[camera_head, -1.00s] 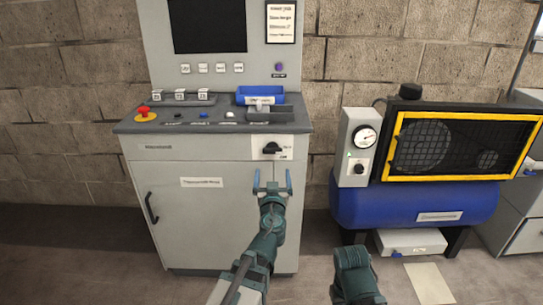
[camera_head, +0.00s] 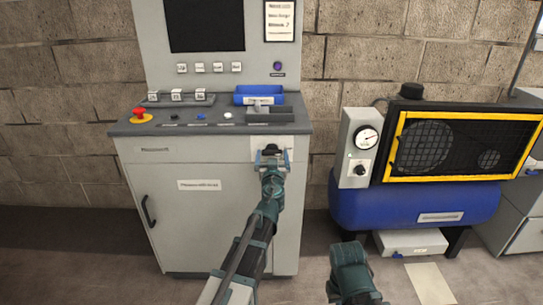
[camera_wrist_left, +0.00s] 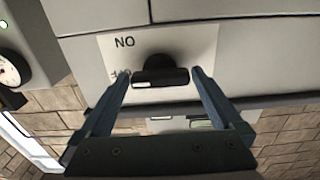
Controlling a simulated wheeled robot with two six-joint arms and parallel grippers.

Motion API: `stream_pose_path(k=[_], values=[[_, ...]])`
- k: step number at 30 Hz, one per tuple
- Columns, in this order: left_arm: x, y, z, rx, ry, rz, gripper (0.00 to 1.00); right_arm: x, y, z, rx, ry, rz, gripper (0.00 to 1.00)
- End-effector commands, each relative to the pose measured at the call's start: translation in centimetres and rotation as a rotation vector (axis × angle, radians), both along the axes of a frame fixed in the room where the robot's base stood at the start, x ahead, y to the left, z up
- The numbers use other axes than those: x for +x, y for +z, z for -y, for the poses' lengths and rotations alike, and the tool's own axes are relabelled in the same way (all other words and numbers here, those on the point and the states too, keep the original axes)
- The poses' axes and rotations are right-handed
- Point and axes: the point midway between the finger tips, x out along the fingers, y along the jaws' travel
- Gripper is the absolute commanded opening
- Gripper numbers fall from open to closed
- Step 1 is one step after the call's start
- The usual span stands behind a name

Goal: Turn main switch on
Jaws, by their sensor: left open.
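The main switch is a black rotary knob with a bar handle on a white label plate (camera_head: 256,143) at the upper right of the grey cabinet front. In the head view my left gripper (camera_head: 271,154) is in front of the knob and partly hides it. In the left wrist view the knob (camera_wrist_left: 160,76) lies between the fingertips of the left gripper (camera_wrist_left: 160,74), its bar running across from finger to finger. The gripper is open; whether a finger touches the bar cannot be told. Lettering shows above the knob there.
The grey control cabinet (camera_head: 205,225) has a red emergency button (camera_head: 139,114) and a blue tray (camera_head: 259,97) on its top. A blue compressor tank (camera_head: 415,203) with a gauge box (camera_head: 356,150) stands to the right. Open floor lies in front.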

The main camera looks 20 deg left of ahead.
Motion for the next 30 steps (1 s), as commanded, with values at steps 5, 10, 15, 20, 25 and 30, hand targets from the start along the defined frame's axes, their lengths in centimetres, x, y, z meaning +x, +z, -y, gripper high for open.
stream_pose_path(k=[5, 10, 15, 20, 25, 30], values=[[-0.05, 0.0, -0.01, 0.0, 0.0, 0.0, 0.91, 0.0, 0.0, 0.0, 0.0, 0.0, 0.0, 0.0], [-0.05, 0.0, -0.01, 0.0, 0.0, 0.0, 0.6, 0.0, 0.0, 0.0, 0.0, 0.0, 0.0, 0.0], [-0.06, 0.0, 0.0, 0.0, 0.0, 0.0, 0.34, 0.0, 0.0, 0.0, 0.0, 0.0, 0.0, 0.0], [-0.07, 0.0, 0.0, 0.012, 0.0, -0.004, 0.34, 0.0, 0.0, 0.0, 0.0, 0.0, 0.0, 0.0], [-0.08, 0.0, -0.01, 0.07, 0.0, -0.02, 0.34, 0.0, 0.0, 0.0, 0.0, 0.0, 0.0, 0.0], [-0.09, 0.0, -0.01, 0.186, 0.0, -0.054, 0.34, 0.0, 0.0, 0.0, 0.0, 0.0, 0.0, 0.0]])
